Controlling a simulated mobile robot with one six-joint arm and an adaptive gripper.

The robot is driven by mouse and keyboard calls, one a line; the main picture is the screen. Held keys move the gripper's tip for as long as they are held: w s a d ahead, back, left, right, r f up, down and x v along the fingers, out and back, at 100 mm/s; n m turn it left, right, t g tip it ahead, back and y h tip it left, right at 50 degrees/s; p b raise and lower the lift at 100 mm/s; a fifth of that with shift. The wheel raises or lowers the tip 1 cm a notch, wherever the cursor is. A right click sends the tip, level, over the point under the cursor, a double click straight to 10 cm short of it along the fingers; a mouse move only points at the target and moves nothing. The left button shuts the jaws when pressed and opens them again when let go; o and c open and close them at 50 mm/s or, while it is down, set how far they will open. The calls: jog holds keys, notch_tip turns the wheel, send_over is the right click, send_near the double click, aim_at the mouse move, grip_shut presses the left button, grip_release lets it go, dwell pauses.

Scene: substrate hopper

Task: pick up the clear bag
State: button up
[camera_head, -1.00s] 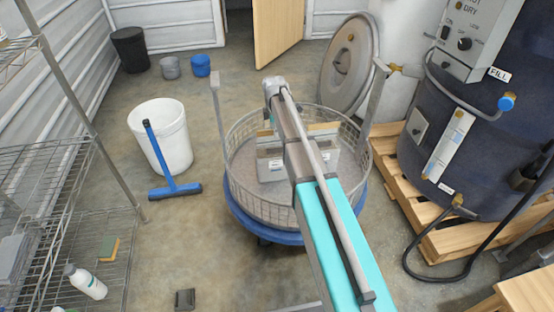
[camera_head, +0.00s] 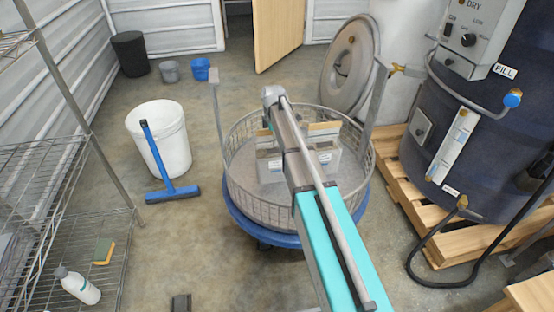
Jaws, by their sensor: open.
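In the wire basket (camera_head: 243,205) stand two pale grey, bag-like packs with small white labels and tan top edges. The left pack (camera_head: 268,172) and the right pack (camera_head: 329,164) are partly covered by my arm. I cannot tell for sure which one is the clear bag. My arm reaches from the bottom edge over the basket, and its far end is above the basket's back part. My gripper's fingers are hidden behind the arm, so I cannot see whether they touch a pack.
The basket sits on a blue wheeled base (camera_head: 262,233). A round metal lid (camera_head: 350,62) leans behind it. A dark drum machine (camera_head: 470,130) on a wooden pallet (camera_head: 440,238) is at right. A white bucket (camera_head: 168,140) and blue squeegee (camera_head: 172,194) are left, beyond wire shelves.

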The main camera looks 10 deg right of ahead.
grip_shut()
dwell(0.3)
jog(key=shift+r, duration=0.2)
dwell(0.4)
notch_tip(320, 180, up, 3)
jog(key=p, duration=0.3)
jog(key=shift+r+p, duration=0.15)
jog(key=shift+p, duration=0.2)
jog(key=s+a+r+p, duration=0.1)
jog(key=s+r+p, duration=0.8)
jog(key=s, duration=0.5)
jog(key=shift+a+r, duration=0.15)
jog(key=shift+a, duration=0.1)
